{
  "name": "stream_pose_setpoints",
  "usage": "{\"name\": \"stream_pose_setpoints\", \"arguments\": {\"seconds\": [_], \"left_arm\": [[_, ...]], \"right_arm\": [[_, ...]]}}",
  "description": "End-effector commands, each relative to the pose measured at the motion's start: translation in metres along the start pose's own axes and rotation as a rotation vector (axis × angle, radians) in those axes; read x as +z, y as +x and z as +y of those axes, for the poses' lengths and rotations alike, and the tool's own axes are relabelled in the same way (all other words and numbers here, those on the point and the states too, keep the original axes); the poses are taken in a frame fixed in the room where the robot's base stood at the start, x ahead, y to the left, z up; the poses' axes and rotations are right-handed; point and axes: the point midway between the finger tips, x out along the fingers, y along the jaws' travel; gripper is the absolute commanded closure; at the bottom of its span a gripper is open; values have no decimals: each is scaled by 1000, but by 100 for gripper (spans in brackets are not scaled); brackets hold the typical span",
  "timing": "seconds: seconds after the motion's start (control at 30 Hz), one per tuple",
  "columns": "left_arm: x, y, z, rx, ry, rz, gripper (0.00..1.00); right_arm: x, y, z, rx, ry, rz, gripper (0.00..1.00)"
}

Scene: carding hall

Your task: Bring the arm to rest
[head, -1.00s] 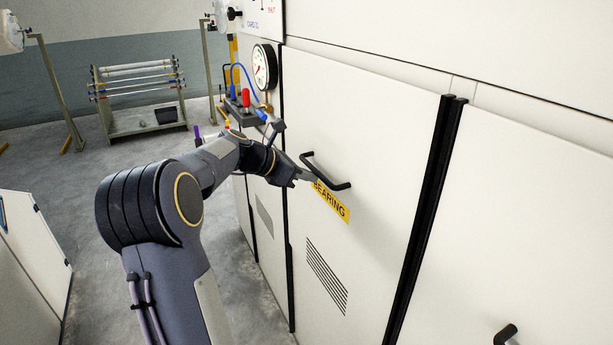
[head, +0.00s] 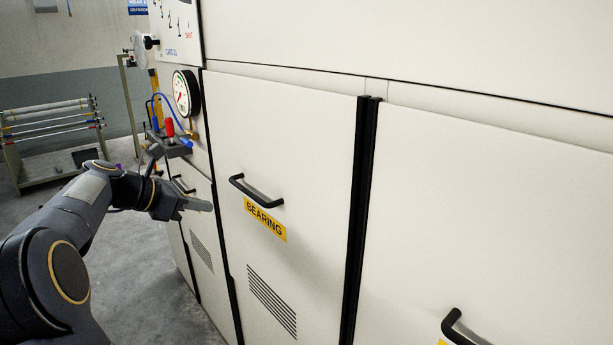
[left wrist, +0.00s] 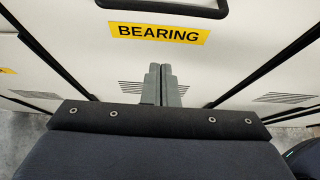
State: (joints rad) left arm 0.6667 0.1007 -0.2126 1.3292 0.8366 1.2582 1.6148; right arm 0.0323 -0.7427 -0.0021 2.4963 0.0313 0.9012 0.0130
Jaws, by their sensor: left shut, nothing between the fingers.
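My left arm comes in from the left in the head view. Its gripper (head: 197,204) is shut and empty, in front of the white cabinet doors, left of the yellow BEARING label (head: 265,219). In the left wrist view the two grey fingers (left wrist: 161,84) lie together below the BEARING label (left wrist: 158,33), pointing toward the door. My right gripper is in neither view.
The cabinet door (head: 310,140) carries a black handle (head: 257,192) and vent slots (head: 272,300). A pressure gauge (head: 186,93) and a red-handled valve (head: 169,129) sit near the arm. A rack (head: 50,140) stands at the back left; grey floor (head: 145,275) is open below the arm.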

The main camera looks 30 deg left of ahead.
Motion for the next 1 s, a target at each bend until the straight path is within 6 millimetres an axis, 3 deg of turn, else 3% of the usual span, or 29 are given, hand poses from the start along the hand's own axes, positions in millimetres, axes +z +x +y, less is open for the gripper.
{"name": "stream_pose_setpoints", "arguments": {"seconds": [0.13, 0.23, 0.37, 0.4, 0.47, 0.6, 0.7, 0.83, 1.0], "left_arm": [[0, 0, -3, -3, 11, 2, 100], [2, 4, -25, -29, 110, 18, 100], [-3, 14, -96, -112, 456, 64, 100], [-9, 16, -126, -150, 608, 78, 100], [-22, 18, -170, -211, 859, 95, 100], [-70, 19, -263, -361, 1476, 104, 100], [-110, 16, -310, -454, 1884, 87, 100], [-152, 15, -344, -540, 2276, 58, 100], [-174, 16, -357, -585, 2474, 41, 100]], "right_arm": [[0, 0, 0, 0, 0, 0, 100], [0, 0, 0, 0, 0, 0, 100], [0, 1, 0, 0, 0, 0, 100], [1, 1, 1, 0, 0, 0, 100], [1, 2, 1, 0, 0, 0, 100], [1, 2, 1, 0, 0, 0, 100], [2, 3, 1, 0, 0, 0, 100], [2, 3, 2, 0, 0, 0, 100], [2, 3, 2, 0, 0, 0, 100]]}}
